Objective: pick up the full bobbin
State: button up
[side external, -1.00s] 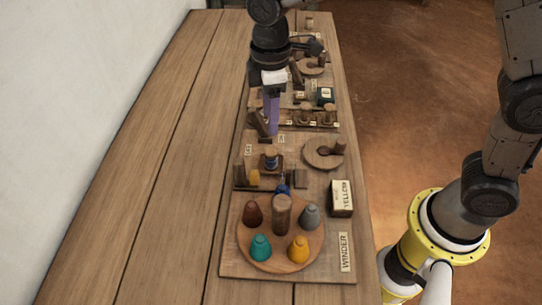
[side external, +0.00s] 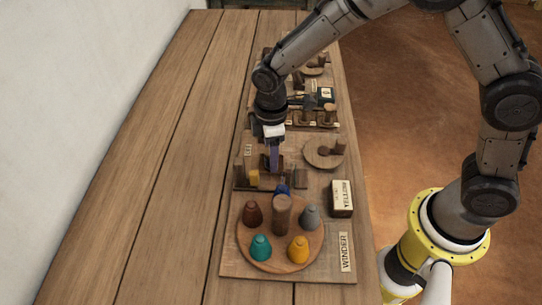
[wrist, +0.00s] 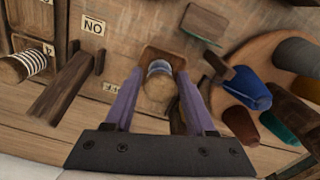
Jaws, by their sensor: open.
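In the wrist view a wooden bobbin (wrist: 158,88) with a pale blue-white thread band stands in a small wooden holder (wrist: 150,53). My gripper (wrist: 159,76) is open, with one purple finger on each side of the bobbin. I cannot tell whether either finger touches it. In the side external view my gripper (side external: 274,157) points down at the bobbin's spot and mostly hides it.
A round wooden tray (side external: 279,259) with several coloured cones around a wooden post (side external: 282,215) is close by. A box labelled YELLOW (side external: 341,198) stands to the right. The table's left is clear.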

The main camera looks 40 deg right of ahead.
grip_shut()
dwell(0.3)
jog(key=shift+r, duration=0.1)
